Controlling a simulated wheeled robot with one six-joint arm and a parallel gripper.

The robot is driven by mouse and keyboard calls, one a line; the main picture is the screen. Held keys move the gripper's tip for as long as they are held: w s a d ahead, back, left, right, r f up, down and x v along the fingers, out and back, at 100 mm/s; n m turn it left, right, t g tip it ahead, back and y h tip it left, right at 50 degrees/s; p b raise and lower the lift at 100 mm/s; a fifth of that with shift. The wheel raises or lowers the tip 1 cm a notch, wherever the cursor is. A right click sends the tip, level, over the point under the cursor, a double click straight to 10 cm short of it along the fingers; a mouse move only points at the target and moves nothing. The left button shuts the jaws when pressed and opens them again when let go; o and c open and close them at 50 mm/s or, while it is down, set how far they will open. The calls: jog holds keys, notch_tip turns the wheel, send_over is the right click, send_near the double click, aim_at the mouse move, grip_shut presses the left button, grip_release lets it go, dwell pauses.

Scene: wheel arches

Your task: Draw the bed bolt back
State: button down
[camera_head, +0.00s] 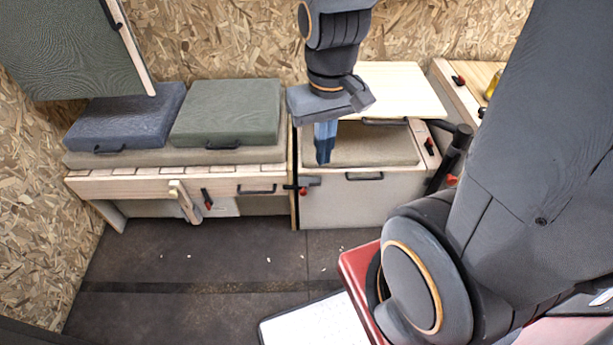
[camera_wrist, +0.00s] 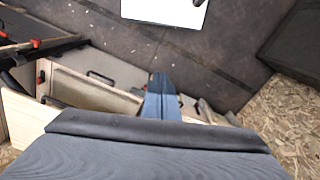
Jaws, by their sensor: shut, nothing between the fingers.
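A small black bolt with a red end (camera_head: 306,186) sits at the joint between the slatted bed (camera_head: 150,187) and the pale box seat (camera_head: 345,205); it is probably the bed bolt. Which way it is drawn is too small to tell. My gripper (camera_head: 324,158) points down over the seat's beige cushion, above and to the right of the bolt and apart from it. Its blue fingers are shut and empty. In the wrist view my gripper (camera_wrist: 159,78) reaches out past its dark housing, and I cannot pick out the bolt clearly.
Blue (camera_head: 125,117) and green (camera_head: 226,112) cushions lie on the bed. A pale raised board (camera_head: 400,85) stands behind my gripper. A black handle (camera_head: 364,176) is on the box front. A white panel (camera_head: 315,322) lies low in front. The floor before the bed is mostly clear.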

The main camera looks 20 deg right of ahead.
jog(key=shift+w+d, duration=0.15)
jog(key=shift+w, duration=0.05)
jog(key=w+a+f+n+g+h+b, duration=0.15)
jog(key=w+f+n+b, duration=0.65)
jog(key=w+f, duration=0.8)
jog(key=n+h+b, duration=0.2)
jog(key=n+b, duration=0.4)
jog(key=b, duration=0.3)
send_near(293, 188)
jog(key=a+r, duration=0.2)
jog(key=s+a+r, duration=0.1)
jog(key=a+r, duration=0.1)
jog(key=shift+s, duration=0.2)
jog(key=b+x, duration=0.1)
jog(key=x, duration=0.8)
jog(key=shift+f, duration=0.35)
jog(key=d, duration=0.2)
jog(key=s+d, duration=0.1)
jog(key=shift+f, duration=0.35)
jog(key=shift+s+d, duration=0.1)
jog(key=shift+d, duration=0.3)
